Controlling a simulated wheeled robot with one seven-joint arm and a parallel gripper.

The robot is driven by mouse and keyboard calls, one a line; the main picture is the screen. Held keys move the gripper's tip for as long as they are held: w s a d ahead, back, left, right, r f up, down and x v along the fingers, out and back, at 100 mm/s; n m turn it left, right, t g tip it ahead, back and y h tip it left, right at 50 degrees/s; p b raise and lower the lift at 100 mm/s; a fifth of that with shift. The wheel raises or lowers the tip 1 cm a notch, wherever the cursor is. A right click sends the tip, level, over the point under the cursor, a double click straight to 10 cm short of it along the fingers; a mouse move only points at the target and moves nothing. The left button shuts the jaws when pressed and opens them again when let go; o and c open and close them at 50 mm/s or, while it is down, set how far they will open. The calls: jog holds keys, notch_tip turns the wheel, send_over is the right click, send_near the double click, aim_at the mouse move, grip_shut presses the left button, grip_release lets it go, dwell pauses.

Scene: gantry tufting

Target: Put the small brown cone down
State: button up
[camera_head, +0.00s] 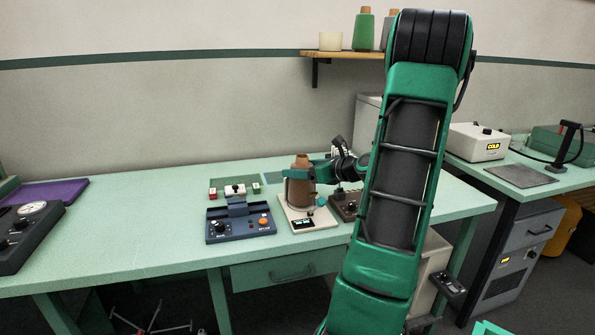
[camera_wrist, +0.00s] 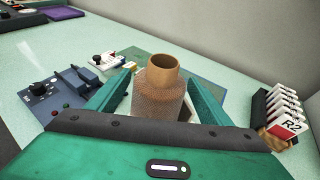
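The small brown cone (camera_head: 300,193) is a yarn-wound cone with a bare brown neck, and it is upright over the white scale (camera_head: 318,222) in the head view. In the wrist view the cone (camera_wrist: 160,92) is between the two green fingers of my gripper (camera_wrist: 160,85), which close in on its sides. The head view shows my gripper (camera_head: 299,174) around the cone from the right. The cone's underside is hidden, so I cannot tell if it touches the scale.
A blue control box (camera_head: 240,224) is left of the scale, with a small white device (camera_head: 235,190) behind it. A dark box (camera_head: 346,205) is close on the right. A rack of labelled cards (camera_wrist: 285,112) shows in the wrist view. The table's left middle (camera_head: 130,225) is clear.

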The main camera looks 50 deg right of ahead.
jog(key=shift+s+r, duration=0.1)
jog(key=shift+r, duration=0.05)
jog(key=v, duration=1.1)
jog(key=a+f+n+g, duration=0.2)
jog(key=a+n, duration=0.2)
jog(key=a, duration=0.1)
jog(key=a+f+n+g+y, duration=0.1)
jog(key=a+f+n+g, duration=0.2)
jog(key=a+n, duration=0.2)
jog(key=a+f+n+g+y, duration=0.1)
jog(key=a+f+n+g, duration=0.1)
jog(key=a+f+n, duration=0.1)
jog(key=shift+s+a+n, duration=0.15)
jog(key=shift+a+n, duration=0.65)
jog(key=shift+a, duration=0.4)
jog(key=s+a+n+g, duration=0.4)
jog(key=s+a+n, duration=0.1)
jog(key=s+n, duration=0.3)
jog(key=s+a+n+g+h, duration=0.1)
jog(key=s+a+n+g, duration=0.2)
jog(key=s+a+n, duration=0.2)
jog(key=s+n, duration=0.3)
jog(key=shift+s+g+h, duration=0.3)
jog(key=shift+s+g, duration=0.05)
jog(key=shift+g, duration=0.05)
